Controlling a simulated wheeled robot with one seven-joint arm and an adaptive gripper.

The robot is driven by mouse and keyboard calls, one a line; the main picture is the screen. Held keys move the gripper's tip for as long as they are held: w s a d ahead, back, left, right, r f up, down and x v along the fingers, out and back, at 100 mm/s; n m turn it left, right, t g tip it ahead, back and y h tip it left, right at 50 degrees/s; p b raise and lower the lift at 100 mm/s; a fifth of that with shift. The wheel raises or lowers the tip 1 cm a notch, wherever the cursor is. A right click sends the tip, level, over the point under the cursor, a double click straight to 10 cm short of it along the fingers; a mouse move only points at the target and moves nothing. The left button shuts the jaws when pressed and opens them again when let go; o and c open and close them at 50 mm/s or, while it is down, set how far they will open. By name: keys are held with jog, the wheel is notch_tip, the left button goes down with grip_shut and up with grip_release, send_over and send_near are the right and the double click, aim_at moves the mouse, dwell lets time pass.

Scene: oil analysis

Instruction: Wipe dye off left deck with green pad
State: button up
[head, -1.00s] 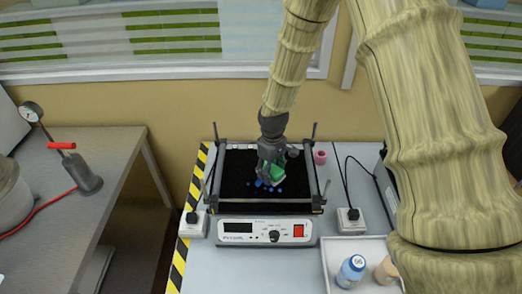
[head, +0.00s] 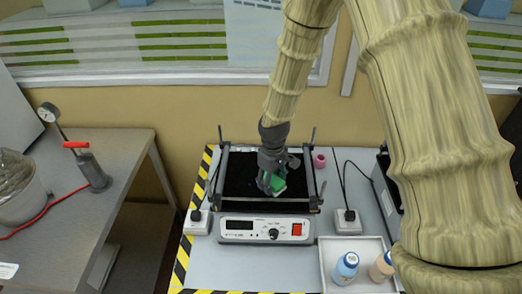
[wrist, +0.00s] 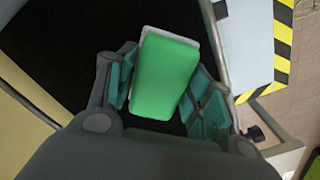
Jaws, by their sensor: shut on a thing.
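The green pad (head: 278,184) is between the fingers of my gripper (head: 270,182), over the black deck (head: 238,172) of the shaker. The wrist view shows the pad (wrist: 163,76) with a pale layer along its edge and my gripper (wrist: 160,88) shut on it from both sides. The black deck (wrist: 60,45) lies beyond it. I cannot tell whether the pad touches the deck. No blue dye spots show on the visible deck; the part under the pad and gripper is hidden.
Posts and side rails frame the deck, and a control panel (head: 264,229) is at its front. A pink ring-like object (head: 319,161) stands at right. A white tray (head: 331,246) holds bottles at front right. A side table (head: 88,197) with a gauge stands at left.

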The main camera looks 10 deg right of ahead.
jog(key=shift+r+p, duration=1.6)
jog(key=shift+r, duration=0.95)
